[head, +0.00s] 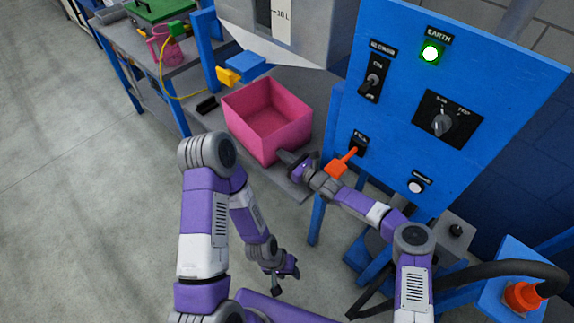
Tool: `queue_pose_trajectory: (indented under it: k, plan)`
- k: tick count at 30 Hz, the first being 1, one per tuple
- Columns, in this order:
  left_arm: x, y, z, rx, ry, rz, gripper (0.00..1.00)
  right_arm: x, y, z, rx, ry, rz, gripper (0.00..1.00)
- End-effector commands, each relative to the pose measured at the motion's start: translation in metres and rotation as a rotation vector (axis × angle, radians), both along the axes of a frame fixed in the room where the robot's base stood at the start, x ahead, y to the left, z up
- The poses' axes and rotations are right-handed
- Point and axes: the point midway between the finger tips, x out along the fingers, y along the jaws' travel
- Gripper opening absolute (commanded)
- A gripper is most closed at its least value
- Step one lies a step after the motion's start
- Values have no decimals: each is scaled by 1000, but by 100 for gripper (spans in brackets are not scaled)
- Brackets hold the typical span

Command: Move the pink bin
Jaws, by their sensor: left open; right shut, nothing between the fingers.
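The pink bin (286,139) stands upright on a grey shelf (297,189), below a grey hopper. It is open at the top and looks empty. My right gripper (285,156) is shut and empty at the bin's near right side, by the lower part of its wall. I cannot tell whether it touches the wall. My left gripper (284,276) is open and empty, low over the floor and well below the bin in the picture.
A blue panel (470,60) with switches, a lit green lamp and an orange lever (340,162) stands to the right. A grey hopper (310,35) hangs above the bin. A bench (110,35) with a pink jug (163,50) is at upper left. Floor at left is clear.

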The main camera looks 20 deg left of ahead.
Motion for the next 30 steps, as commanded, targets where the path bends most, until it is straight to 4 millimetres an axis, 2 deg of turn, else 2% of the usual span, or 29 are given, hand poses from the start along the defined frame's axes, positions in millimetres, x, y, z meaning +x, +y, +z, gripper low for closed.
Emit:
queue_pose_trajectory:
  k: [4,14,20,24,30]
  plan:
    - [0,0,1,0,0,-1,43,7,-6,1,0,1,-19,0]
    - [0,0,2,0,1,-1,43,5,-5,1,0,0,-16,0]
    - [0,0,15,0,1,-1,43,-1,-15,3,0,1,-8,0]
    - [0,0,34,0,1,-1,43,-11,-32,6,1,4,4,0]
    - [0,0,45,0,0,-1,43,-29,-77,3,0,3,2,0]
